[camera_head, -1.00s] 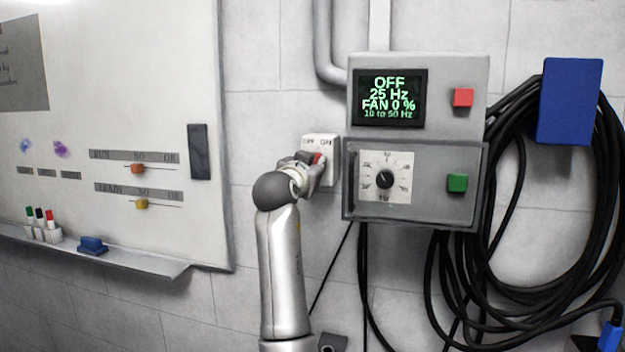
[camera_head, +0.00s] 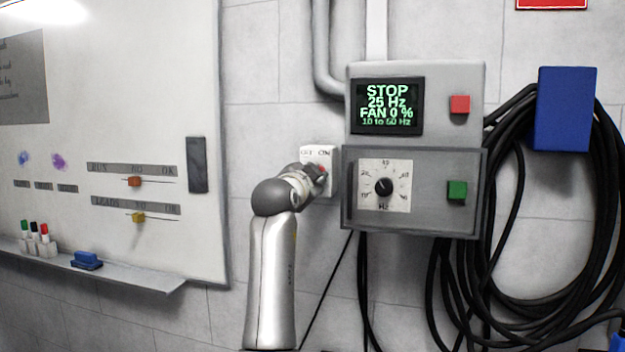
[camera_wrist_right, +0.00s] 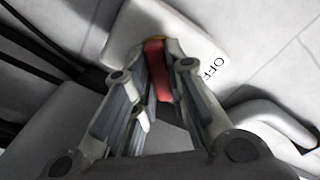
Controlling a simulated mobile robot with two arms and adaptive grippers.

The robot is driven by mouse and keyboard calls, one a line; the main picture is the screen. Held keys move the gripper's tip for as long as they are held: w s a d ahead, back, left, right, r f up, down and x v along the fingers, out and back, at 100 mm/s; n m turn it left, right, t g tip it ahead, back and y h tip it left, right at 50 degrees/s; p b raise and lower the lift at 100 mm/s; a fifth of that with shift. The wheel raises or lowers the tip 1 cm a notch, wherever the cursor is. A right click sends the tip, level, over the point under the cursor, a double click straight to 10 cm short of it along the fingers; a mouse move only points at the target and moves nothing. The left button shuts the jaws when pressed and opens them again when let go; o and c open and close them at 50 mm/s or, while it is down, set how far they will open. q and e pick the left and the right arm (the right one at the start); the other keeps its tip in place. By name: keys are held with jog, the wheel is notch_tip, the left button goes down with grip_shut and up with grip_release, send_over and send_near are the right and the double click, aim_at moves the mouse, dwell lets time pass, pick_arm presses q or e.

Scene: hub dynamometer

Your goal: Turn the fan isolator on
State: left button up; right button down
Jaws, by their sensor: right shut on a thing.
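The fan isolator (camera_head: 331,184) is a small white box on the wall, left of the grey drive cabinet, with OFF and ON printed along its top. Its red handle (camera_wrist_right: 157,72) lies between the fingers of my right gripper (camera_head: 319,173) in the right wrist view. That gripper is shut on the handle and hides most of it in the head view; a bit of red shows below the ON mark. The cabinet display (camera_head: 388,106) reads STOP, 25 Hz, FAN 0 %. My left gripper is not in view.
The grey cabinet (camera_head: 467,137) close on the right carries a red button (camera_head: 459,105), a green button (camera_head: 457,190) and a dial (camera_head: 384,187). Black cables hang further right by a blue box (camera_head: 563,108). A whiteboard (camera_head: 120,110) with a tray fills the left.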

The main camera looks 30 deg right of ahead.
jog(key=c, duration=1.4)
grip_release()
jog(key=shift+c, duration=0.2)
jog(key=shift+a, duration=0.1)
jog(key=v, duration=0.7)
jog(key=shift+s, duration=0.2)
